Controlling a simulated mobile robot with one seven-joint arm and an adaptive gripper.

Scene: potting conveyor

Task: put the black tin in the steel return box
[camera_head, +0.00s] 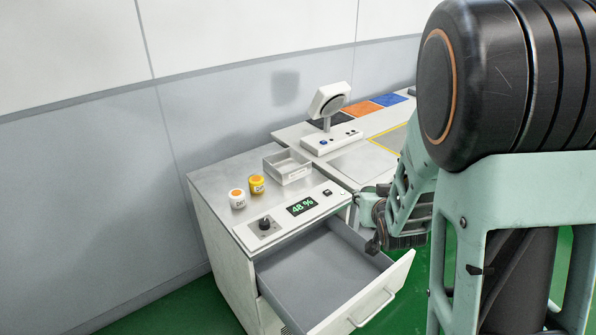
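I see no black tin in this view; part of the scene is hidden behind my arm. A small open-topped steel box (288,171) with a pale label on its front stands at the back of the white cabinet top, and its visible inside looks empty. It may be the return box. My gripper (369,222) is beside the right end of the open drawer (318,276), in front of and to the right of the steel box. Its fingers are small and partly overlapped by my arm, so I cannot tell their opening or whether they hold anything.
A control panel with a black knob (264,223) and green display (302,207) lies in front. The pulled-out drawer looks empty. A white device (329,103) stands behind.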

